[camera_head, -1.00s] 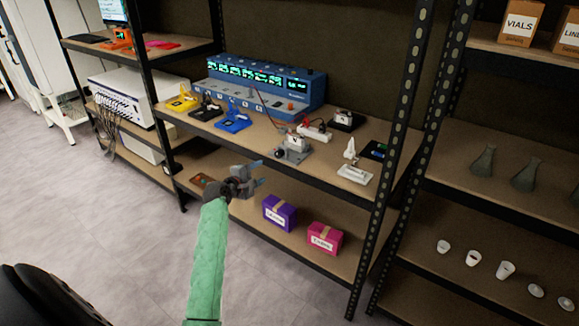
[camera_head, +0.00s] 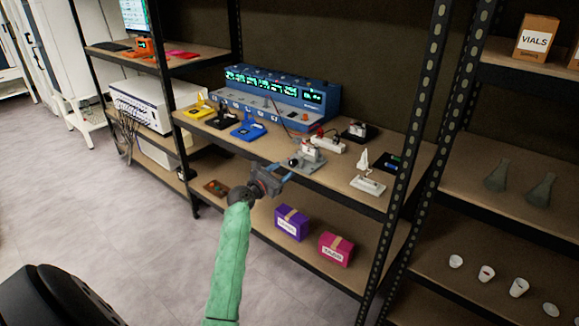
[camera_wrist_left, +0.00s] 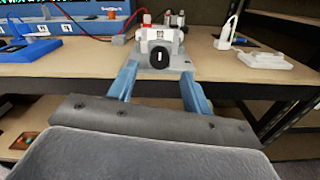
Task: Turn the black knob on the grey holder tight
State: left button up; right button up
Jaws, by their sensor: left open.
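The grey holder (camera_head: 309,159) stands near the front edge of the middle shelf in the head view. It also shows in the left wrist view (camera_wrist_left: 178,62), straight ahead, with a white labelled block on top. Its round black knob (camera_wrist_left: 160,57) faces my gripper and has a white mark that looks upright. In the head view the knob (camera_head: 293,162) is small. My left gripper (camera_head: 283,174) is open and empty, just in front of the shelf edge. In the left wrist view its two blue fingers (camera_wrist_left: 160,80) spread below and to either side of the knob, apart from it. My right gripper is out of view.
A white holder (camera_head: 368,185) stands to the right, and a blue holder (camera_head: 247,130) to the left. A blue instrument (camera_head: 280,98) with a red cable stands behind. A rack post (camera_head: 411,120) rises at the right. Purple (camera_head: 291,222) and pink (camera_head: 336,249) boxes sit on the shelf below.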

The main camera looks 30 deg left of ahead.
aim_at(291, 164)
pick_arm(q)
jog(key=shift+w+d, duration=0.15)
jog(key=shift+w, duration=2.15)
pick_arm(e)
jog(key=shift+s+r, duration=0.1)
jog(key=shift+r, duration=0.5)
pick_arm(q)
jog(key=c, duration=1)
jog(key=shift+o, duration=0.2)
jog(key=shift+m, duration=0.3)
